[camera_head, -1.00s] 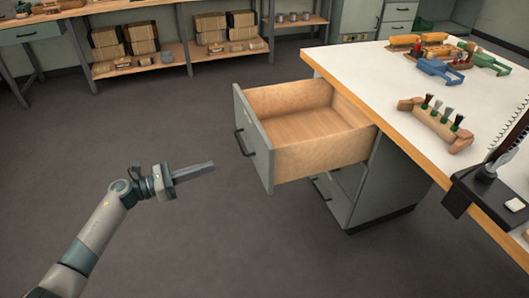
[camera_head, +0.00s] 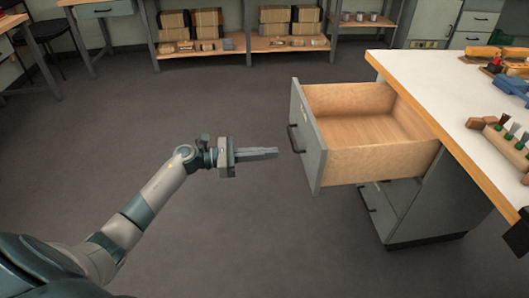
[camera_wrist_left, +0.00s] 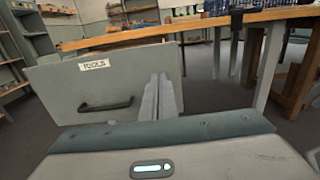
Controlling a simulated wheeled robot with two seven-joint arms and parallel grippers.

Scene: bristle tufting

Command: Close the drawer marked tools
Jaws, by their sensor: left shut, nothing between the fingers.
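The drawer (camera_head: 366,165) under the workbench is pulled far out, and its wooden inside looks empty. Its grey front panel (camera_head: 306,135) has a dark bar handle (camera_head: 295,139). In the left wrist view the same front (camera_wrist_left: 150,68) carries a label (camera_wrist_left: 95,65) reading TOOLS, with the handle (camera_wrist_left: 105,105) below it. My left gripper (camera_head: 277,153) is shut and empty, pointing at the drawer front from the left, apparently a short way off it. In the left wrist view its fingers (camera_wrist_left: 160,85) lie to the right of the handle. My right gripper is not in view.
The white-topped workbench (camera_head: 430,85) stands at the right, with a brush block (camera_head: 507,145) and tools on it. Another drawer (camera_head: 375,197) sits slightly open below. Shelves with boxes (camera_head: 245,45) line the back. The floor (camera_head: 240,220) around my left arm is clear.

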